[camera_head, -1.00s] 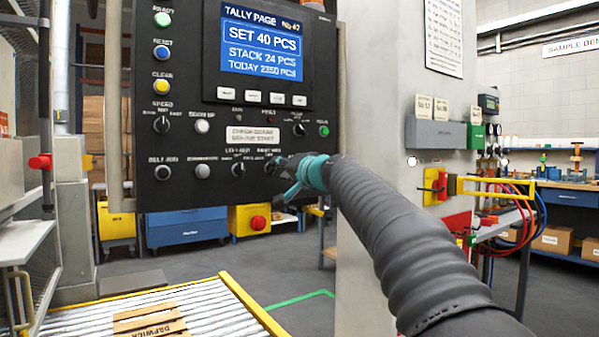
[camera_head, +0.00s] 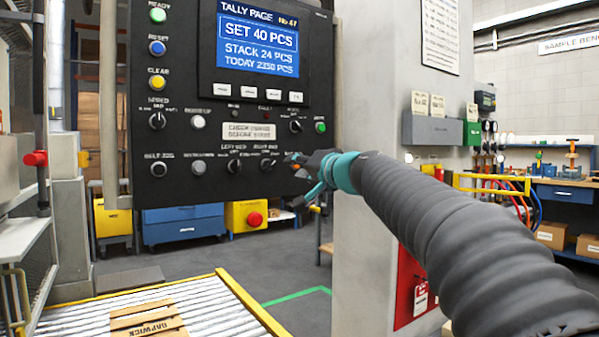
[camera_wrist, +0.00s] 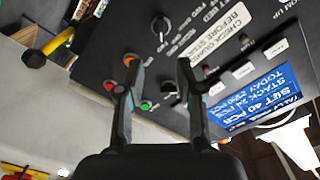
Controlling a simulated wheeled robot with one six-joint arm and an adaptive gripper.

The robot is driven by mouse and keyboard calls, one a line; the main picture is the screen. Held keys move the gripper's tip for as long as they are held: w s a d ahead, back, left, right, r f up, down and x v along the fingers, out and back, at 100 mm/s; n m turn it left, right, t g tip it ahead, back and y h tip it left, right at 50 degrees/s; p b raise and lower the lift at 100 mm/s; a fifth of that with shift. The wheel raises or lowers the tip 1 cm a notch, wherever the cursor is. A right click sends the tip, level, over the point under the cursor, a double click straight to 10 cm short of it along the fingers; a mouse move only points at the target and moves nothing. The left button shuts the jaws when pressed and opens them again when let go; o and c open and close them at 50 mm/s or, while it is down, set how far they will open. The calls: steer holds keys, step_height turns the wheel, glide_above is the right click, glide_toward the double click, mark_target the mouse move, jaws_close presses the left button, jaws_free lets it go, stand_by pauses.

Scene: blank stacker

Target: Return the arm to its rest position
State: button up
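My arm (camera_head: 430,230) in its grey ribbed sleeve reaches in from the lower right of the head view. My gripper (camera_head: 300,165) is beside the lower right part of the black control panel (camera_head: 190,105), to the right of the right side knob (camera_head: 267,163). In the wrist view my gripper (camera_wrist: 158,65) has its two fingers apart, with nothing held between them. The panel shows behind the fingers, with a black knob (camera_wrist: 168,88) in the gap. The fingers seem apart from the panel.
A grey pillar (camera_head: 375,120) stands just right of the panel, behind my arm. The panel screen (camera_head: 258,45) reads SET 40 PCS. A yellow-edged roller conveyor (camera_head: 80,318) carries a flat carton (camera_head: 150,318) below. Open floor (camera_head: 290,270) lies between conveyor and pillar.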

steer(key=shift+a, duration=0.1)
steer(key=s+d+f+g+h, duration=0.1)
steer(key=s+f+g, duration=0.25)
steer(key=f, duration=0.65)
steer(key=s+d+f+g+h, duration=0.15)
steer(key=s+f, duration=0.25)
steer(key=f, duration=0.7)
steer(key=s+d+f+g+h, duration=0.1)
steer(key=s+d+f, duration=0.3)
steer(key=s, duration=0.7)
steer(key=s+d+f+n+g+h, duration=0.1)
steer(key=s+d+f+h, duration=0.3)
steer(key=s+f, duration=0.4)
steer(key=s+d+f+n+g+h, duration=0.1)
steer(key=s+d+f, duration=0.4)
steer(key=s, duration=0.8)
steer(key=shift+s+d+f+g+h, duration=0.4)
steer(key=shift+f+g+h, duration=0.35)
steer(key=shift+f, duration=0.2)
